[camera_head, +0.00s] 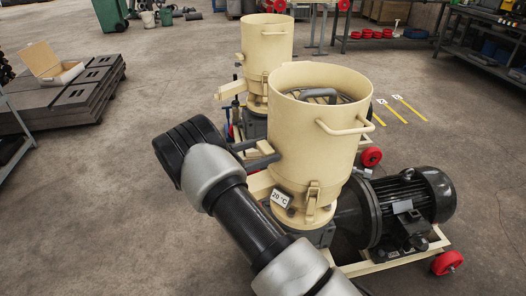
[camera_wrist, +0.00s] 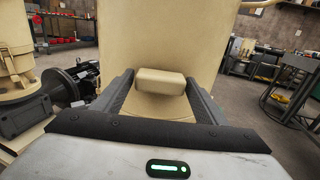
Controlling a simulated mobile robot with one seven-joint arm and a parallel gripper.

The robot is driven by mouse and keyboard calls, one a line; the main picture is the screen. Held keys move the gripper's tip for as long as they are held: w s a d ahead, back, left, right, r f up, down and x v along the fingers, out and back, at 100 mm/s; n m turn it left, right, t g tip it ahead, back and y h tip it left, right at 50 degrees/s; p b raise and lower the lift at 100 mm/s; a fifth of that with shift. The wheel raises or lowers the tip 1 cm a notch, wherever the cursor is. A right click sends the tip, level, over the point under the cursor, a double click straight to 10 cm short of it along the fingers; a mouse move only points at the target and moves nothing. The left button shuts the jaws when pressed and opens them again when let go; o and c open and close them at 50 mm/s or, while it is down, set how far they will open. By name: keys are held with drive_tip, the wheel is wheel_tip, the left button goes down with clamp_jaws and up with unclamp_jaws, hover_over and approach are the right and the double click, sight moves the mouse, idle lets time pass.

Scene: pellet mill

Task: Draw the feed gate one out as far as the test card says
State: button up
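The near cream pellet mill hopper (camera_head: 318,130) stands in the middle of the head view. A cream block, which looks like the grip of its feed gate, juts from the hopper wall; it shows in the wrist view (camera_wrist: 160,84). My gripper (camera_head: 264,154) points at the hopper's left side. In the wrist view its two dark fingers (camera_wrist: 160,92) are spread on either side of the block. I cannot tell whether they touch it. A small white card reading "20 °C" (camera_head: 281,197) is at the hopper's lower front. No gate scale is readable.
A second cream mill (camera_head: 266,48) stands behind, its own cream gate grip (camera_head: 231,90) jutting left. A black motor (camera_head: 413,200) is at right, with red wheels (camera_head: 447,263). Grey slabs with an open box (camera_head: 52,66) lie at left. The floor left of the mill is clear.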

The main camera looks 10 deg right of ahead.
drive_tip(key=c, duration=1.2)
drive_tip(key=v, duration=0.4)
drive_tip(key=shift+a+b, duration=0.25)
drive_tip(key=shift+b, duration=0.1)
drive_tip(key=o, duration=1.5)
drive_tip(key=shift+s+a, duration=0.1)
drive_tip(key=v, duration=1.7)
drive_tip(key=shift+a+p, duration=0.15)
drive_tip(key=shift+p, duration=0.25)
drive_tip(key=shift+r, duration=0.1)
